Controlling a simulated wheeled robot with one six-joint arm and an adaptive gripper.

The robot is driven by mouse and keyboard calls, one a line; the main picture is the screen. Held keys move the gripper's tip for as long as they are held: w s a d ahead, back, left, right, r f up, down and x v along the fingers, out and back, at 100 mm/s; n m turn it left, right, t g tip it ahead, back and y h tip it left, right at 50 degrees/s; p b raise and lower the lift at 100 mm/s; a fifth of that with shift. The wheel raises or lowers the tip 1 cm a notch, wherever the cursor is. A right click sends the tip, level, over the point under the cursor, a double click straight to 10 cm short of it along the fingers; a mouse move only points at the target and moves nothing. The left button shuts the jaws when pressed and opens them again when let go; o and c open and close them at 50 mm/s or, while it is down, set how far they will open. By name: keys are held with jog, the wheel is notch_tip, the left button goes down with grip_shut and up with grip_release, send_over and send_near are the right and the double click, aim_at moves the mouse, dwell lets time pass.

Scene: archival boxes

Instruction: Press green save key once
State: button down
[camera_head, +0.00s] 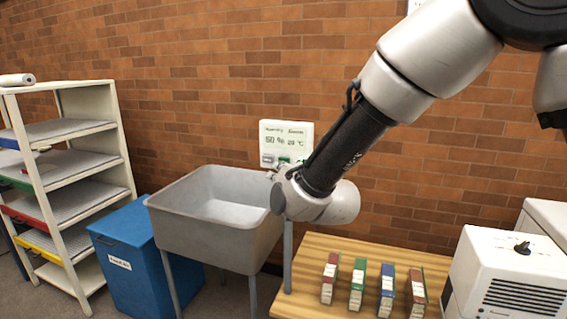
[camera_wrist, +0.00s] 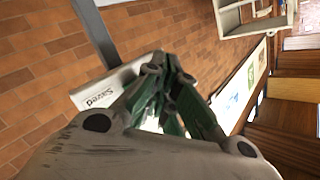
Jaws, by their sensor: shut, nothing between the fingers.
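A white wall panel (camera_head: 287,131) on the brick wall reads a humidity in percent and 20 °C. Along its lower edge are a grey key (camera_head: 267,159) and the green key (camera_head: 285,161), partly covered by my gripper. In the wrist view the panel (camera_wrist: 118,80) stands behind the fingers and the word "Saved" shows on it. My gripper (camera_wrist: 158,66) is shut and empty, its fingertips at the panel. The green key is hidden there, and I cannot tell whether the tips touch it. In the head view my wrist hides most of the gripper.
A grey sink (camera_head: 190,232) stands below the panel. A blue bin (camera_head: 130,262) and a shelf rack (camera_head: 108,128) are at the left. A wooden table (camera_head: 305,255) with several small bound boxes is at the lower right, beside a white machine (camera_head: 497,265).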

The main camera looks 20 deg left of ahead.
jog(key=shift+s+a, duration=0.2)
jog(key=shift+s, duration=1.9)
jog(key=s+d+f+n+g+h, duration=0.25)
jog(key=s+f+n+g, duration=0.25)
jog(key=s+f+g, duration=0.45)
jog(key=d+f+h, duration=0.2)
jog(key=d, duration=0.3)
jog(key=s+d+r+m+h, duration=0.2)
jog(key=s+d+r, duration=0.1)
jog(key=d, duration=1.3)
jog(key=s+d+r+m+t+h, duration=0.1)
jog(key=s+d+r, duration=0.3)
jog(key=d, duration=1.2)
jog(key=s+d+r+m+h, duration=0.2)
jog(key=d+r, duration=0.5)
jog(key=d, duration=1)
jog(key=shift+s+r+m+h, duration=0.2)
jog(key=shift+s+m+h, duration=0.2)
jog(key=shift+s+h, duration=0.3)
